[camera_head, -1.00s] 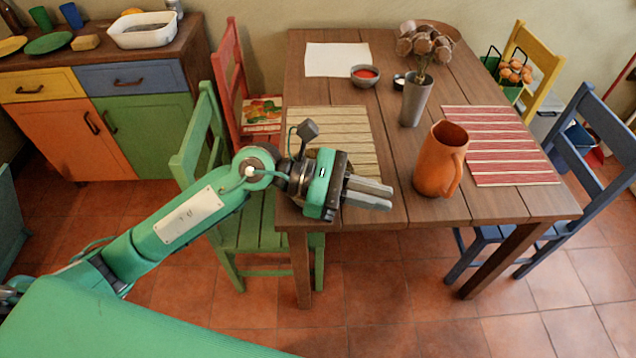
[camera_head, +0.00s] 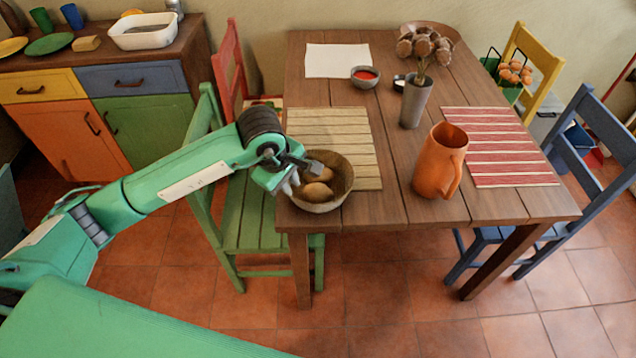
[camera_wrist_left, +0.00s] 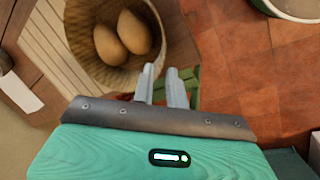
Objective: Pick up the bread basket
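The bread basket (camera_head: 323,207) is a round brown bowl with bread rolls (camera_head: 318,191) in it, at the near left corner of the table. In the left wrist view the basket (camera_wrist_left: 78,30) is at the top left, with two rolls inside. My left gripper (camera_head: 293,183) is at the basket's left rim. In the left wrist view its two fingers (camera_wrist_left: 161,82) stand apart with a narrow gap. One fingertip overlaps the basket and the other lies outside its edge; I cannot tell if they touch the rim. My right gripper is not in view.
An orange jug (camera_head: 440,165) and a grey vase (camera_head: 415,100) stand right of the basket on the wooden table (camera_head: 395,205). A striped beige placemat (camera_head: 335,122) lies behind the basket. A green chair (camera_head: 250,215) stands at the table's left, below my arm.

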